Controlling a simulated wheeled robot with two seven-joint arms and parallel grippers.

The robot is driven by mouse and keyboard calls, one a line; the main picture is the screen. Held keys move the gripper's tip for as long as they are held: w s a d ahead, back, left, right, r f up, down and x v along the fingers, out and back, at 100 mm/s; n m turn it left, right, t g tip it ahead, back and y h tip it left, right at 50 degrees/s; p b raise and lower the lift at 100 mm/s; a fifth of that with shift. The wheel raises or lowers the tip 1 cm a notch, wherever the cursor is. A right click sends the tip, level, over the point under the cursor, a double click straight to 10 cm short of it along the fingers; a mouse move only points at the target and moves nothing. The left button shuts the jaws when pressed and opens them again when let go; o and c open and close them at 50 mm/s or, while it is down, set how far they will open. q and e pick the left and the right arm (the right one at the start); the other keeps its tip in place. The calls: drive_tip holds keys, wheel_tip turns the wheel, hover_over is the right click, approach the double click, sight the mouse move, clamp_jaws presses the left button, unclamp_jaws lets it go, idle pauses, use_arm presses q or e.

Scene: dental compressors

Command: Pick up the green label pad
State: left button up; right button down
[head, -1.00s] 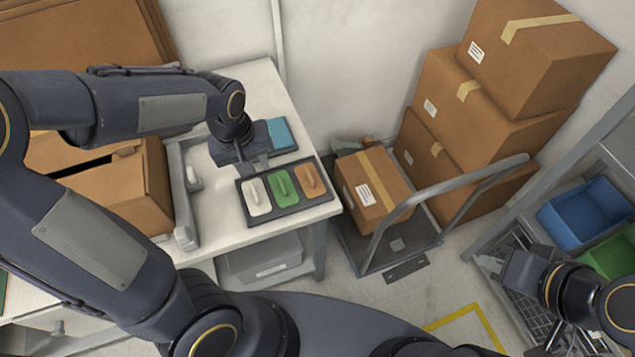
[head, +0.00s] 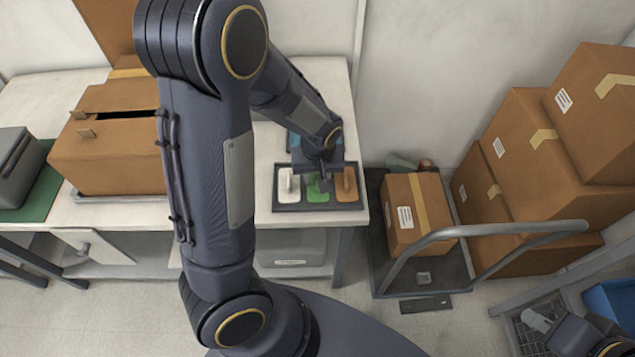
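The green label pad (head: 317,194) lies in the middle slot of a dark tray (head: 290,208) on the white table, between a white pad (head: 288,186) and an orange pad (head: 346,185). My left gripper (head: 324,182) points down at the green pad and hides its far part. I cannot tell whether the fingers touch the pad or how far apart they are. My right gripper (head: 536,320) is low at the far right, away from the tray, and its finger opening is unclear.
A blue item (head: 293,141) lies behind the tray, partly hidden by my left arm. An open brown box (head: 105,150) stands left on the table (head: 262,150). A cart (head: 380,278) with a carton (head: 412,212) stands right of the table, with stacked cartons (head: 525,150) beyond.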

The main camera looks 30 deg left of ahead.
sight(317, 176)
use_arm(q)
drive_tip(key=shift+f, duration=0.15)
clamp_jaws()
idle(0.4)
drive_tip(key=shift+r, duration=0.45)
wheel_tip(317, 176, up, 3)
drive_tip(key=shift+f, duration=0.2)
drive_tip(key=s+a+r+p, duration=0.1)
drive_tip(key=s+a+r, duration=0.4)
drive_tip(key=s+r, duration=0.4)
drive_tip(key=s, duration=0.4)
drive_tip(key=shift+a+r+p, duration=0.2)
drive_tip(key=shift+r+p, duration=0.1)
drive_tip(key=shift+p, duration=0.05)
